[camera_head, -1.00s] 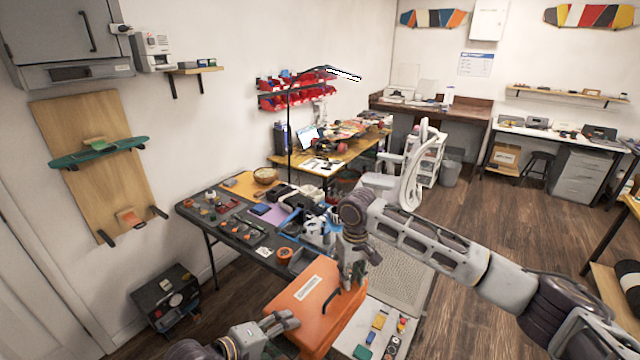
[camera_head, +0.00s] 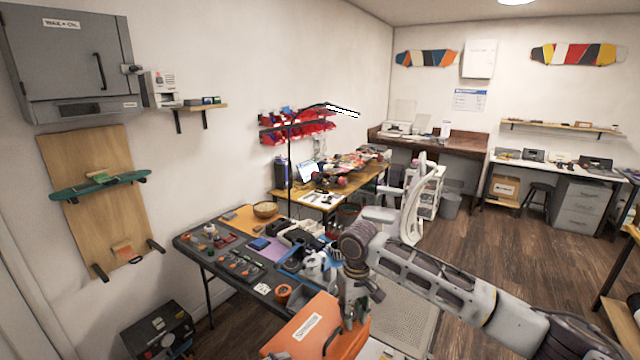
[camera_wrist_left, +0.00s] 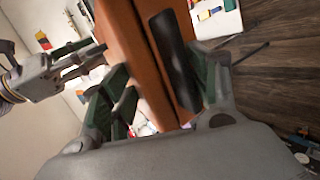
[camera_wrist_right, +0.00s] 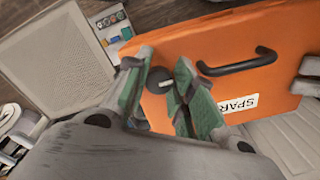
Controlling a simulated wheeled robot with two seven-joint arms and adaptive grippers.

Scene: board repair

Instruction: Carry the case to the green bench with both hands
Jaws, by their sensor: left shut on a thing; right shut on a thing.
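The orange case (camera_head: 303,329) has a white label and a black handle and shows at the bottom of the head view, cut off by the lower edge. My right gripper (camera_head: 350,318) is at its right end. In the right wrist view my right gripper (camera_wrist_right: 165,78) is shut at a dark round part near the edge of the case (camera_wrist_right: 215,45). My left gripper (camera_wrist_left: 155,82) is out of the head view. In the left wrist view its fingers close on both sides of the case (camera_wrist_left: 128,50). I cannot make out a green bench.
A dark table (camera_head: 225,275) with tools and an orange tape roll stands left of the case. A grey perforated panel (camera_head: 405,312) lies to the right. A white chair (camera_head: 408,205) stands behind. Wood floor (camera_head: 535,240) is open at the right.

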